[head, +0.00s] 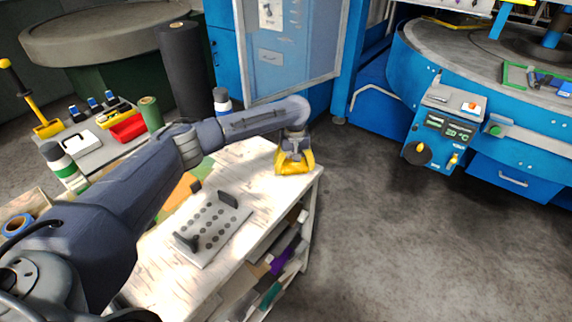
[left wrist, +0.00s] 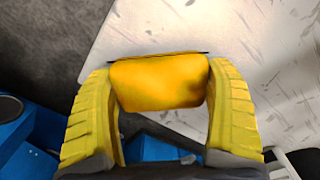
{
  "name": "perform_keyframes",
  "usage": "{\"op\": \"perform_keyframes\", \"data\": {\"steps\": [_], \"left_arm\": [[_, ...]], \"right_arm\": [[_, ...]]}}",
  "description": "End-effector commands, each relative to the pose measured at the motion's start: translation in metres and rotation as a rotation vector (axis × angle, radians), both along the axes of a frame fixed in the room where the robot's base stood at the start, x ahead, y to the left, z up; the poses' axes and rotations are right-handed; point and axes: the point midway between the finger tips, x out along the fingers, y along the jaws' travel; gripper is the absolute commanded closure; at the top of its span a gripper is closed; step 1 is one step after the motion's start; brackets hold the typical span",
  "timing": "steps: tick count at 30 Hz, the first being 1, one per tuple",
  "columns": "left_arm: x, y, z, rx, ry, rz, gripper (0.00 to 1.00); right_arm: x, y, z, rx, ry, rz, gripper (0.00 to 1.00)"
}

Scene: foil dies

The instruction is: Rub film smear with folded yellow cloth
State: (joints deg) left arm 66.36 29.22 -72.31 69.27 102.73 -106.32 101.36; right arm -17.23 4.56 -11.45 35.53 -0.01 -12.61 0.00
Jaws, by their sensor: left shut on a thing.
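My left gripper (head: 295,164) is at the far right corner of the white bench top (head: 262,177), pointing down. In the left wrist view its two ridged yellow fingers are shut on the folded yellow cloth (left wrist: 158,84), which spans between them and has dark smudges on its lower right. The cloth is over the bench top near its edge; I cannot tell whether it touches the surface. Brownish streaks mark the bench top, but I cannot tell which, if any, is the film smear. The cloth may hide part of it. My right gripper is not in view.
A grey plate with holes and dark handles (head: 213,226) lies mid-bench. A white bottle with a dark cap (head: 222,101) stands behind my forearm. A blue machine with a control box (head: 437,130) is at right, across open floor. Shelves sit under the bench.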

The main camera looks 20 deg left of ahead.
Motion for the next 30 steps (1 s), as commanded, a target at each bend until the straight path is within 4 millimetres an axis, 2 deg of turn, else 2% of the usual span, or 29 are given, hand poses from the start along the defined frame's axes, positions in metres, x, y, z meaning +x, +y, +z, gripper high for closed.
{"op": "perform_keyframes", "data": {"steps": [1, 30], "left_arm": [[0.001, 0.009, -0.001, 0.003, 0.001, 0.009, 0.46], [0.018, 0.101, -0.001, 0.004, 0.001, 0.021, 0.46]], "right_arm": [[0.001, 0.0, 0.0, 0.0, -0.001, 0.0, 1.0], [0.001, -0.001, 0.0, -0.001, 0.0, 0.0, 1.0]]}}
